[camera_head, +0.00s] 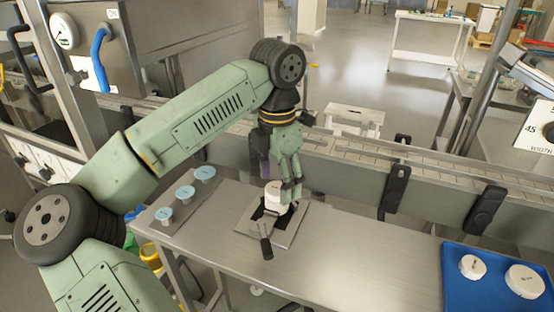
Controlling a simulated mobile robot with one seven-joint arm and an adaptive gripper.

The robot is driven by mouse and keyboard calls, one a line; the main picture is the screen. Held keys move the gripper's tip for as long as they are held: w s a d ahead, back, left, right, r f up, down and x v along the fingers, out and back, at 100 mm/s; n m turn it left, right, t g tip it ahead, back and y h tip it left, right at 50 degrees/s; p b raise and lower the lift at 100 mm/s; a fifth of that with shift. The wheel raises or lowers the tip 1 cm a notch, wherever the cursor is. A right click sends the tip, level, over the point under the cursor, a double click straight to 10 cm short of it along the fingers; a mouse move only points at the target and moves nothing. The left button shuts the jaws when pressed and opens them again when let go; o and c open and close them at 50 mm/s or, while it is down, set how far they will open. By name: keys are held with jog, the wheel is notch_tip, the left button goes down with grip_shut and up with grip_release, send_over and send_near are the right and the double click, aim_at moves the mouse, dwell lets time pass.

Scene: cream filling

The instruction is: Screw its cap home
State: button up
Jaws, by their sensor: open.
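A white jar (272,204) stands upright in a dark clamp with a handle (266,247), on a flat metal plate (245,222) on the steel bench. A pale round top shows on the jar, but I cannot tell whether it is a separate cap or how it is seated. My gripper (287,188) points down at the jar's top, its fingers open. One finger shows at the jar's right side and hides part of it. I cannot tell whether the fingers touch it.
Three pale-blue-topped round pieces (185,192) stand in a row on a grey strip at the bench's left. A blue tray (455,293) at the right holds two white round containers (473,266). The bench between is clear. A conveyor rail (350,160) runs behind.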

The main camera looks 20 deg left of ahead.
jog(key=shift+f, duration=0.4)
jog(key=c, duration=1.2)
jog(key=o, duration=0.5)
jog(key=c, duration=0.5)
jog(key=m, duration=0.4)
jog(key=shift+b, duration=0.3)
jog(key=shift+m, duration=0.8)
